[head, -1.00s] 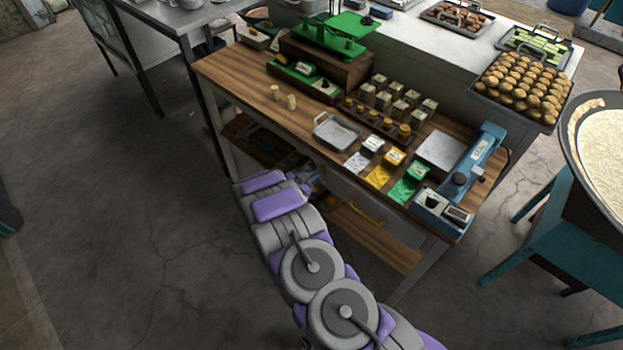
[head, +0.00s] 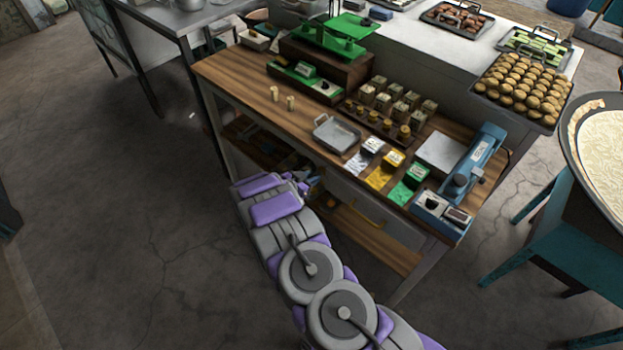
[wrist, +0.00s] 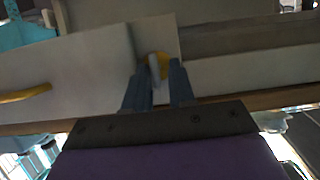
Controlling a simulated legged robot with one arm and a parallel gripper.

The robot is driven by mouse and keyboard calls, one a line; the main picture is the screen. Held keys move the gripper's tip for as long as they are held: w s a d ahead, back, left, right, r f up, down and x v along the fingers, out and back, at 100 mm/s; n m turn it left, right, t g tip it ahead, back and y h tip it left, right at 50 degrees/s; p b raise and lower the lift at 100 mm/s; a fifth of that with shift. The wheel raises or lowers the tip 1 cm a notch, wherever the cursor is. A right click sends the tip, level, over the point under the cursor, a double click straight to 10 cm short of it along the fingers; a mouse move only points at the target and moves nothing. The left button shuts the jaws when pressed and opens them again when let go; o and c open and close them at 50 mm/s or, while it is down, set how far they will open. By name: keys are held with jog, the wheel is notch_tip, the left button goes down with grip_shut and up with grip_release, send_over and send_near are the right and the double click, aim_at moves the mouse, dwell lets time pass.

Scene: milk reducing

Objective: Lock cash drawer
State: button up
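The cash drawer's pale front (head: 345,198) is under the wooden counter in the head view, with a yellow handle (head: 364,213). In the wrist view the pale front (wrist: 75,75) carries the yellow handle (wrist: 25,94) at left. A small yellow round piece with a grey upright part, seemingly the lock and key (wrist: 158,66), sits at the front's right end. My gripper (wrist: 160,68) has its two blue-grey fingers apart, one on each side of this piece. A gap shows between them; contact is unclear. In the head view my gripper (head: 311,181) is at the drawer's left end, partly hidden by my arm.
The wooden countertop (head: 235,75) above holds a green scale (head: 330,38), a metal tray (head: 336,134), coloured packets and a blue sealer (head: 475,160). An open lower shelf (head: 375,240) lies below the drawer. Floor at left is clear.

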jog(key=shift+o, duration=0.7)
jog(key=shift+s+f, duration=0.1)
jog(key=shift+f, duration=0.05)
jog(key=p+v, duration=0.1)
jog(key=v, duration=1.6)
jog(key=shift+p, duration=0.3)
jog(key=shift+a, duration=0.15)
